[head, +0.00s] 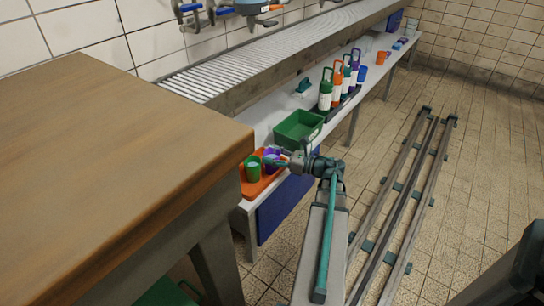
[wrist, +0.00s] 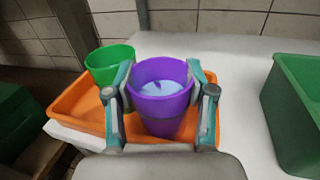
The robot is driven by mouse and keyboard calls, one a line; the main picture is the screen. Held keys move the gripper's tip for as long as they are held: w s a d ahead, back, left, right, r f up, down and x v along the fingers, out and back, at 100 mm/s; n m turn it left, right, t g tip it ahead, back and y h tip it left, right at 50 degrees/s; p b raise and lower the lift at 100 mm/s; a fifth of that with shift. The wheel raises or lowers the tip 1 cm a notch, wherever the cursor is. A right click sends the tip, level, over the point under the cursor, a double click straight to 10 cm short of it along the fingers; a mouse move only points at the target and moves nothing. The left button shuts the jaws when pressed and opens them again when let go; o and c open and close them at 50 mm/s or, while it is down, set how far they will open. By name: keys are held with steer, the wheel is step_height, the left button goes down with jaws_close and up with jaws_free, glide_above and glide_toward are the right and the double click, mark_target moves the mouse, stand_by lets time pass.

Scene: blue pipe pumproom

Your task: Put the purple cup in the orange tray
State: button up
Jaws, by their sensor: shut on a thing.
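The purple cup (wrist: 161,112) is upright between the fingers of my gripper (wrist: 160,85) in the wrist view, and the gripper is shut on it. The cup is over the orange tray (wrist: 72,104), within its outline; whether its base touches the tray floor is hidden. In the head view the purple cup (head: 271,155) shows small beside my gripper (head: 281,159), above the orange tray (head: 255,188). A green cup (wrist: 108,66) stands in the tray, just left of the purple cup; it also shows in the head view (head: 252,170).
A green bin (head: 298,130) stands on the white bench right of the tray, with a strip of clear bench between them in the wrist view. Several bottles (head: 338,82) stand farther along. A wooden table (head: 120,150) fills the left foreground.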

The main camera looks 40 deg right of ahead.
steer(key=shift+f, duration=0.15)
steer(key=o, duration=1.4)
steer(key=shift+c, duration=0.2)
steer(key=shift+r, duration=0.2)
steer(key=shift+s+d+r, duration=0.1)
steer(key=shift+s, duration=0.05)
steer(key=p+v, duration=0.3)
steer(key=v, duration=0.8)
steer(key=shift+s+d+p, duration=0.15)
steer(key=shift+s+p, duration=0.15)
steer(key=shift+p, duration=0.05)
